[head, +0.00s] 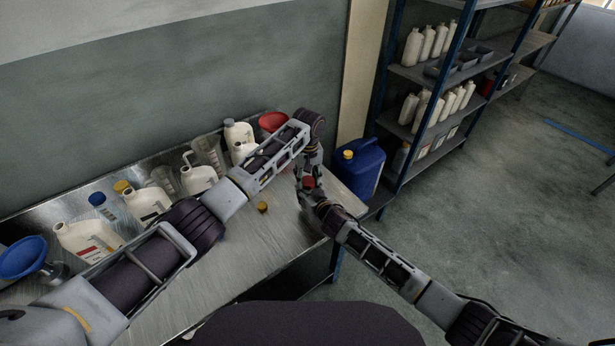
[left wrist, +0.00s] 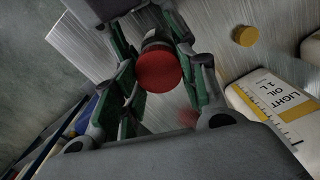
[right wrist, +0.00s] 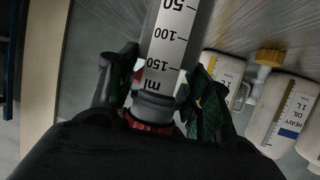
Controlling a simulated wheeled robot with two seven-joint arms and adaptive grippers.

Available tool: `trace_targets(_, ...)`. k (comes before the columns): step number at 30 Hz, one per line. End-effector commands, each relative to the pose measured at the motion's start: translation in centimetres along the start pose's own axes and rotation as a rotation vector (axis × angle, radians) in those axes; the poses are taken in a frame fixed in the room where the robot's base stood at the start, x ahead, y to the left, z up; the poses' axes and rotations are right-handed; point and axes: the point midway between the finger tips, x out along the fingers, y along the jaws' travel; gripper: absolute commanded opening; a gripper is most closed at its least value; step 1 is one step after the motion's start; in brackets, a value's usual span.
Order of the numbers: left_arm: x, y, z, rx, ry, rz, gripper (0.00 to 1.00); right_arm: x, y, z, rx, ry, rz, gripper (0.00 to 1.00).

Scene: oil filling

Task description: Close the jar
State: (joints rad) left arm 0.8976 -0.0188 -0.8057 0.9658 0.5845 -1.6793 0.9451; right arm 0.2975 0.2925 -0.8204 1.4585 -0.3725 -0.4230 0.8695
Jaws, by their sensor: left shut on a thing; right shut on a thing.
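The jar is a clear cylinder with ml marks (right wrist: 168,50) and a grey collar, in the right wrist view. A red lid (left wrist: 158,72) shows between the left fingers and also at the jar's collar in the right wrist view (right wrist: 150,126). My right gripper (right wrist: 155,95) is shut on the jar near its collar. My left gripper (left wrist: 160,45) is shut on the red lid. In the head view both grippers meet over the table's right end, where the red lid (head: 308,183) shows. The lid lies against the collar; I cannot tell how tightly. The jar is mostly hidden in the head view.
A small yellow cap (head: 262,208) lies on the metal table (head: 235,255). Several white oil bottles (head: 147,205), a red funnel (head: 272,122) and a blue funnel (head: 22,258) stand along the back and left. A blue canister (head: 358,168) stands at the right. The table's front is mostly clear.

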Motion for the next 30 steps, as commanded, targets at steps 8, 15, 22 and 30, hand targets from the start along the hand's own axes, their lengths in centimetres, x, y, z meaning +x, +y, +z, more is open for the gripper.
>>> trace_targets(8,0.4,0.0,0.0,0.0,0.0,-0.001,0.34,0.0,0.0,0.0,0.0,0.0,0.0,0.06)
trace_targets(15,0.7,0.0,0.0,0.0,-0.001,-0.001,0.34,0.0,0.0,0.0,0.0,0.0,0.0,0.06)
trace_targets(22,1.1,0.0,0.1,0.0,-0.002,-0.002,0.34,0.0,0.0,0.0,-0.001,0.0,0.0,0.06)
trace_targets(30,1.3,-0.1,0.1,0.0,-0.003,-0.003,0.59,0.0,-0.1,-0.1,-0.002,0.001,-0.002,0.0)
